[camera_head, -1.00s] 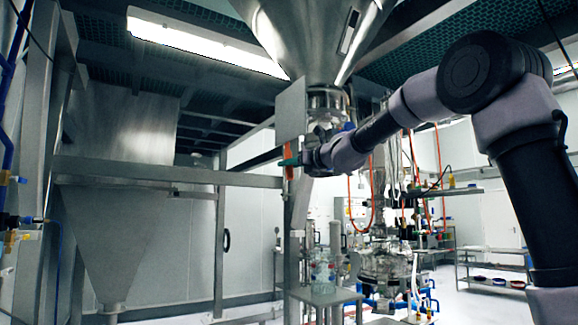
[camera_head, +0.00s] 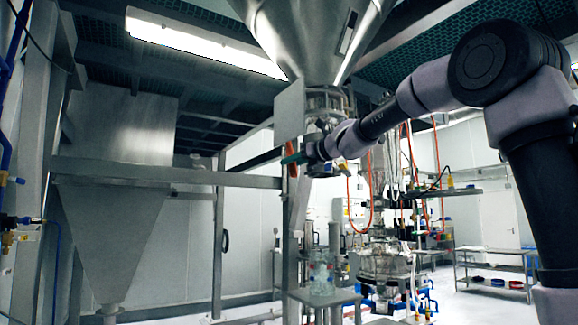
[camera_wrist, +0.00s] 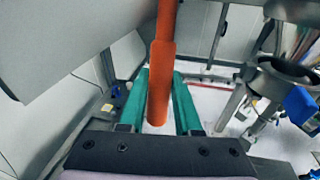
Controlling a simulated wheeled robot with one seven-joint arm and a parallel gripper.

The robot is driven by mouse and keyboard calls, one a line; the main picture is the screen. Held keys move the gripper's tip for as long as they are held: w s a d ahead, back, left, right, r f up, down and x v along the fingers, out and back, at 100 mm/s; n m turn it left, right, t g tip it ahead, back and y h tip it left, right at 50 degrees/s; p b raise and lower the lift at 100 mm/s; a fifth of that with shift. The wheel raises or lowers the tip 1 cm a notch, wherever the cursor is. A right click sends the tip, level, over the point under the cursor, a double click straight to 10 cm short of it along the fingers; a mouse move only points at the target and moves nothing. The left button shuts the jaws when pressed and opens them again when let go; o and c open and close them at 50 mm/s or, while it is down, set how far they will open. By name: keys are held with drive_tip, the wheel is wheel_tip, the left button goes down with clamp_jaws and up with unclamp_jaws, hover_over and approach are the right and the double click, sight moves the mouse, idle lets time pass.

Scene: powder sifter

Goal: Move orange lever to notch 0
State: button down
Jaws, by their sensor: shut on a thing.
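The orange lever (camera_wrist: 161,75) runs down between the two green fingers of my gripper (camera_wrist: 162,82) in the wrist view. Its upper end leaves the top of that picture. My gripper is shut on the lever. In the head view my gripper (camera_head: 288,160) is at the post below the steel hopper (camera_head: 310,35), and a short piece of the orange lever (camera_head: 293,170) shows beside the green fingertips. The notches and their numbers cannot be made out in either view.
A flat steel plate (camera_head: 290,108) stands just above my gripper. A horizontal steel beam (camera_head: 165,174) lies to the left. A clear jar (camera_head: 322,280) stands on a small stand below. A blue part (camera_wrist: 300,104) and a round steel fitting (camera_wrist: 283,78) are at right in the wrist view.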

drive_tip(key=s+d+r+g+h, duration=0.2)
drive_tip(key=s+d+r, duration=0.1)
drive_tip(key=s, duration=0.2)
drive_tip(key=shift+s+d+m, duration=0.15)
drive_tip(key=shift+m, duration=0.15)
drive_tip(key=c, duration=0.6)
unclamp_jaws()
drive_tip(key=shift+d, duration=0.1)
drive_tip(key=v, duration=1)
drive_tip(key=shift+s+d+r, duration=0.2)
drive_tip(key=shift+d+r, duration=0.05)
